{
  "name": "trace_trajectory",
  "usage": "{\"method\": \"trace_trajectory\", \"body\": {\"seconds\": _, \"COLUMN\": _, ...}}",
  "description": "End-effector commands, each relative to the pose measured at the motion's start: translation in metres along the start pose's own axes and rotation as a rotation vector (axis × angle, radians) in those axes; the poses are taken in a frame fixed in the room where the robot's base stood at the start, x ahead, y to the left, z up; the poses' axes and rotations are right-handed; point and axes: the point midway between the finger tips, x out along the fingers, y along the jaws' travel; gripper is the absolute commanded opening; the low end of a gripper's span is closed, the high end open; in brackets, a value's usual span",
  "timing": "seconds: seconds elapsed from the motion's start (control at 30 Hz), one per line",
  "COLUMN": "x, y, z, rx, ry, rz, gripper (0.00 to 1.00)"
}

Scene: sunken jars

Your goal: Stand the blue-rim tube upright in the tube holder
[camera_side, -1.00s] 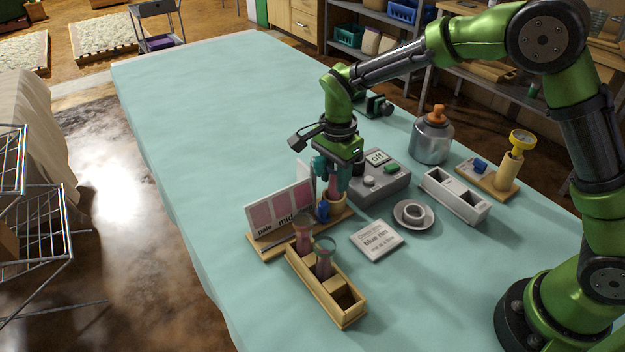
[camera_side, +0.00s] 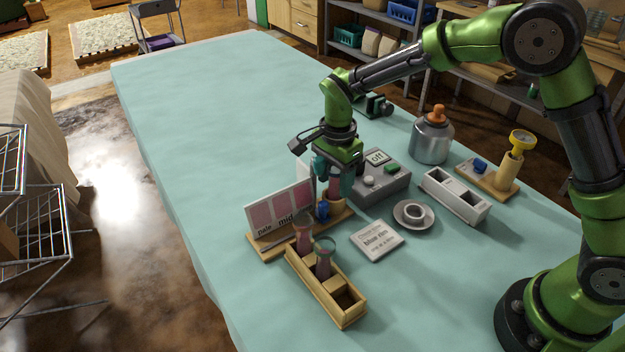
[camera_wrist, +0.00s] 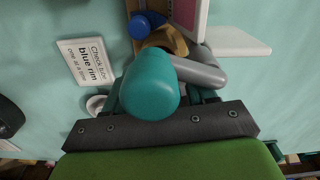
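My gripper (camera_side: 335,176), with teal fingers, points down over the wooden ring-shaped tube holder (camera_side: 334,208) at the right end of the colour-card stand. A pinkish tube (camera_side: 334,188) shows between and below the fingers, roughly upright at the holder. Its rim is hidden, so its colour cannot be read. I cannot tell whether the fingers press on it. In the wrist view a teal finger (camera_wrist: 150,85) covers much of the holder (camera_wrist: 165,38). Two other tubes stand in the wooden rack: one with a pinkish rim (camera_side: 303,226), one with a teal-green rim (camera_side: 325,246).
The rack's (camera_side: 340,312) front slot is empty. The colour card (camera_side: 280,208) stands close left of my gripper, and a grey switch box (camera_side: 385,182) close right. The table's left is clear.

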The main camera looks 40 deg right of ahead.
Motion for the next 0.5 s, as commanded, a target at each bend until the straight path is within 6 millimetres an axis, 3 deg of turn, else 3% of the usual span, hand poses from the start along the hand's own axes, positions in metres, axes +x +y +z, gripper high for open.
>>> {"method": "trace_trajectory", "body": {"seconds": 0.37, "x": -0.002, "y": 0.000, "z": 0.000, "rx": 0.000, "ry": 0.000, "rz": 0.000, "gripper": 0.66}}
{"method": "trace_trajectory", "body": {"seconds": 0.5, "x": -0.016, "y": -0.001, "z": 0.000, "rx": 0.000, "ry": -0.001, "rz": -0.003, "gripper": 0.66}}
